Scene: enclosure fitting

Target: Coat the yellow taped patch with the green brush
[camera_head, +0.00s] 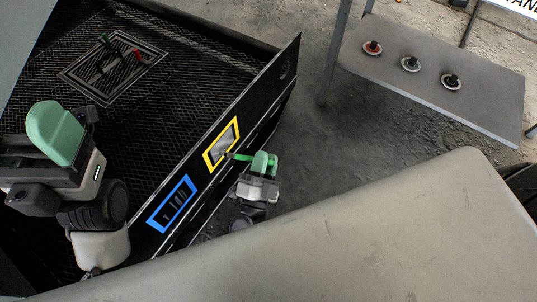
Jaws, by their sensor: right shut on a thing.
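The yellow taped patch (209,157) is a slanted frame on the dark enclosure wall, with a pale grey area inside. My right gripper (263,164) is just right of it, shut on the green brush (242,156). The brush points left, and its dark tip is at the lower right part of the patch. I cannot tell whether the tip touches the surface. My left gripper (57,133) is at the left, over the mesh floor. Its green pad shows, but its opening does not.
A blue taped patch (152,219) with dark marks lies lower left on the same wall. A square frame (73,75) on the mesh holds red and green handled items. A grey shelf (430,95) with three round knobs stands upper right.

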